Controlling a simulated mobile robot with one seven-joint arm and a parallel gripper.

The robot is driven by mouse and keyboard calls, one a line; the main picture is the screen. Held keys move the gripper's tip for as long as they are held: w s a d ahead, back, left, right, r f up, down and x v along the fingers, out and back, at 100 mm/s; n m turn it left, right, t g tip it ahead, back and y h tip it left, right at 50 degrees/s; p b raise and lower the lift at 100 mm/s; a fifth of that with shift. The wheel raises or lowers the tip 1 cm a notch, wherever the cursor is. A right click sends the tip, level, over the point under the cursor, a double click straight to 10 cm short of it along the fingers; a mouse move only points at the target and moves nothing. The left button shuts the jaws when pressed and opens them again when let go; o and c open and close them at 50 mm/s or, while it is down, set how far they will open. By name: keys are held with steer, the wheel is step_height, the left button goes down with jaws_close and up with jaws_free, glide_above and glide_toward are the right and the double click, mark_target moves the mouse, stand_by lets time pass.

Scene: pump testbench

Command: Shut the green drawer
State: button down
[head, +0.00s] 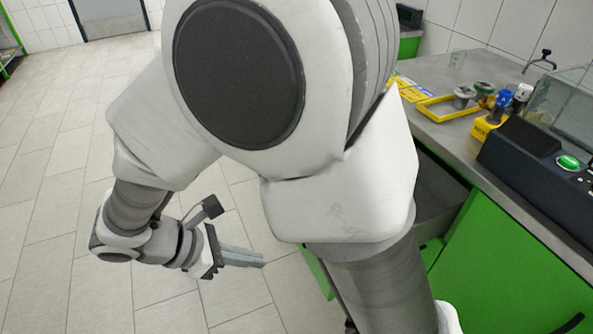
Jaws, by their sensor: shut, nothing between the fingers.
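The green drawer stands open under the grey worktop. Its dark grey inside (438,195) shows to the right of my arm, and a strip of its green front (317,272) shows to the left. My arm hides most of the drawer between these parts. My gripper (260,261) is shut and empty. It points right, toward the visible strip of green front, with a gap between them in the picture. I cannot tell its exact height or depth against the drawer.
The grey worktop (450,135) carries a yellow tray (440,110), several small pump parts and a black control box (515,150) with a green button. A green cabinet door (510,270) lies below on the right. The tiled floor (50,200) on the left is free.

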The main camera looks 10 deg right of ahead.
steer(key=d+r+b+x, duration=0.1)
steer(key=b+x, duration=0.3)
steer(key=x, duration=0.9)
steer(key=shift+w+d+r+b, duration=0.3)
steer(key=shift+d+r+b, duration=0.05)
steer(key=shift+b, duration=0.05)
